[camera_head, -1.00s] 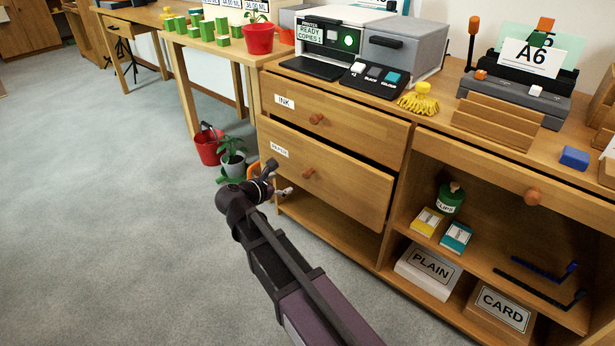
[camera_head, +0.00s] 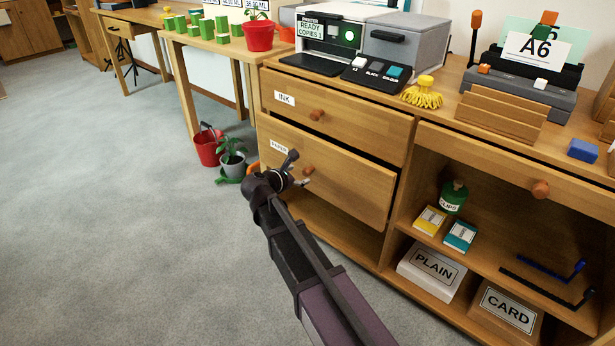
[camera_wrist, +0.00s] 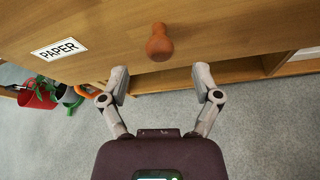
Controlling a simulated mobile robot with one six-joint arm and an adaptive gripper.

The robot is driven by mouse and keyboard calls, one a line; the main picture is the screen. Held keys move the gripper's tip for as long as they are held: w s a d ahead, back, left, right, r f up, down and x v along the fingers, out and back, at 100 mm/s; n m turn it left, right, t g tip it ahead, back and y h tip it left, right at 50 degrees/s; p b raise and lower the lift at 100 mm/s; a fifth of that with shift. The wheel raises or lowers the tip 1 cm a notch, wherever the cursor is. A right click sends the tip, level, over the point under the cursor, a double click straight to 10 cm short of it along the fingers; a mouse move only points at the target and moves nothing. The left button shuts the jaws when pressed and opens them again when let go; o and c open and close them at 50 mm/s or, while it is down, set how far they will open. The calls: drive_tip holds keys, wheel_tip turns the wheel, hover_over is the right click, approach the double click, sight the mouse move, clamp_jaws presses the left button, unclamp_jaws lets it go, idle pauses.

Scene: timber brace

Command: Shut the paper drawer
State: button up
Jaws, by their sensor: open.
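The paper drawer (camera_head: 355,187) is the lower of two wooden drawers in the cabinet. Its front stands out a little, with a dark gap along its top edge. Its round orange-brown knob (camera_head: 308,169) is partly beside my gripper (camera_head: 299,170) in the head view. In the wrist view the drawer front (camera_wrist: 220,32) fills the top, with the PAPER label (camera_wrist: 59,49) at left and the knob (camera_wrist: 160,42) ahead of my gripper (camera_wrist: 162,82). The two fingers are spread and empty, just below and short of the knob, and I see no contact with it.
A printer (camera_head: 345,38) stands on top. Open shelves at right hold PLAIN (camera_head: 432,270) and CARD (camera_head: 505,308) boxes. The carpet at left is clear.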

sight(305, 173)
drive_tip(key=shift+b+x, duration=0.7)
drive_tip(key=shift+x, duration=1.85)
clamp_jaws()
